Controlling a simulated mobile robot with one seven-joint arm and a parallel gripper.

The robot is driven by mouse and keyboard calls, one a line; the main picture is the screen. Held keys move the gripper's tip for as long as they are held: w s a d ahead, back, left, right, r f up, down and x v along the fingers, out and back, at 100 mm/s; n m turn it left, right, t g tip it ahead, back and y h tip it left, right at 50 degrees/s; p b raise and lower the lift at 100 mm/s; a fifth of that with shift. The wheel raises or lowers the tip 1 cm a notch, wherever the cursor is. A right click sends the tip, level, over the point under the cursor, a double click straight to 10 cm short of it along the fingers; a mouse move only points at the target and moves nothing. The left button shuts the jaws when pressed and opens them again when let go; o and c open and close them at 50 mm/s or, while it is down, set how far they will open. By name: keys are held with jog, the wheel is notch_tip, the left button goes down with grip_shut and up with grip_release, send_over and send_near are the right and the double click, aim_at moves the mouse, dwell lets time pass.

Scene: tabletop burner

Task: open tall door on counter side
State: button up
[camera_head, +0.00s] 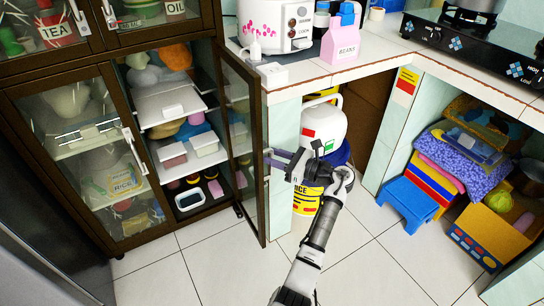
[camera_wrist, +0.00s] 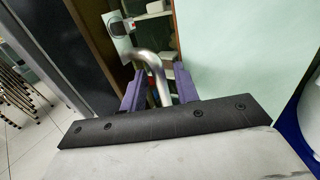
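The tall glass door (camera_head: 240,133) with a dark frame is the right-hand door of the dark cabinet (camera_head: 171,239), on the counter side. It stands swung wide out, its free edge close to the pale counter wall. My gripper (camera_head: 271,155) is at the door's outer edge, partly hidden by my wrist. In the wrist view, the purple fingers (camera_wrist: 160,91) are apart, with the curved metal handle (camera_wrist: 151,64) between them. A gap shows between the handle and the right finger; contact with the left finger is unclear.
The left glass door (camera_head: 83,150) is closed. Shelves behind the open door hold boxes and food. The counter (camera_head: 350,68) bears a rice cooker (camera_head: 280,28) and a pink carton (camera_head: 341,40). A blue stool (camera_head: 410,202) stands right. The tiled floor (camera_head: 180,275) in front is clear.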

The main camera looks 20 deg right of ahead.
jog(key=v, duration=1.2)
jog(key=shift+s+d+b, duration=0.25)
jog(key=shift+d+b, duration=0.05)
